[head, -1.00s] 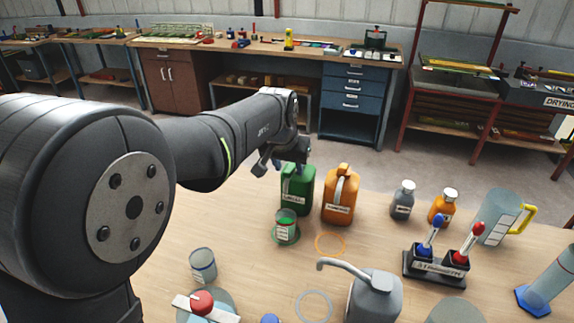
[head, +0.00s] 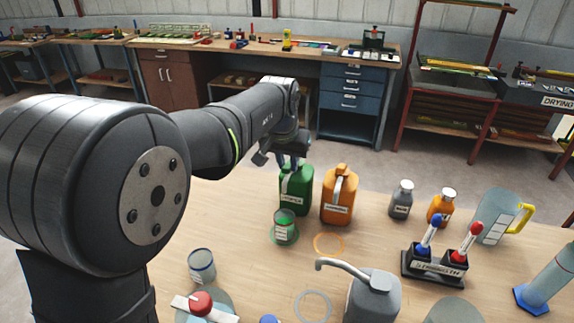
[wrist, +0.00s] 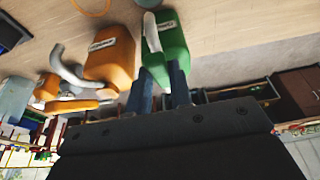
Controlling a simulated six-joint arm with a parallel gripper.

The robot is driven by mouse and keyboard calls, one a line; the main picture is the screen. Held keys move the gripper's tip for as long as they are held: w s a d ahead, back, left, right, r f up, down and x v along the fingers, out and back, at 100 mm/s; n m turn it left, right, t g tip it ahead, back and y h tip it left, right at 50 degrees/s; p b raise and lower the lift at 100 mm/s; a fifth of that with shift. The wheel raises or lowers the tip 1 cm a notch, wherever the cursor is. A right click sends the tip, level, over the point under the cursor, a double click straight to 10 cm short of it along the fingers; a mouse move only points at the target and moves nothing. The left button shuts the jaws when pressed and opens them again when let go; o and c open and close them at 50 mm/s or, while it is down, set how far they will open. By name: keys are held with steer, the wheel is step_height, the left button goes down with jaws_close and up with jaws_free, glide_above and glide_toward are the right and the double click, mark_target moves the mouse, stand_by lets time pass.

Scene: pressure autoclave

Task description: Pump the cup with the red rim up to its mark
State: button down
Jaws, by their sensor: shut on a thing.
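Another clear cup (head: 202,268) stands at the lower left. I cannot make out a red rim on either cup. A grey container with a curved spout (head: 375,298) stands at the front.
An orange canister (head: 338,198) stands close right of the green one. Two small bottles, a rack with blue and red handles (head: 435,265) and a pitcher (head: 495,218) stand farther right. A red knob (head: 201,302) is at the front left. Table between is mostly bare.

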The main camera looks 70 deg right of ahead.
steer(key=shift+d+r+y, duration=0.65)
steer(key=shift+r+y, duration=0.2)
steer(key=shift+y, duration=0.25)
steer(key=c, duration=1.3)
jaws_free()
steer(key=r, duration=0.5)
steer(key=a+r, duration=0.1)
steer(key=r, duration=1.1)
steer(key=shift+a+r, duration=0.2)
steer(key=shift+a, duration=0.15)
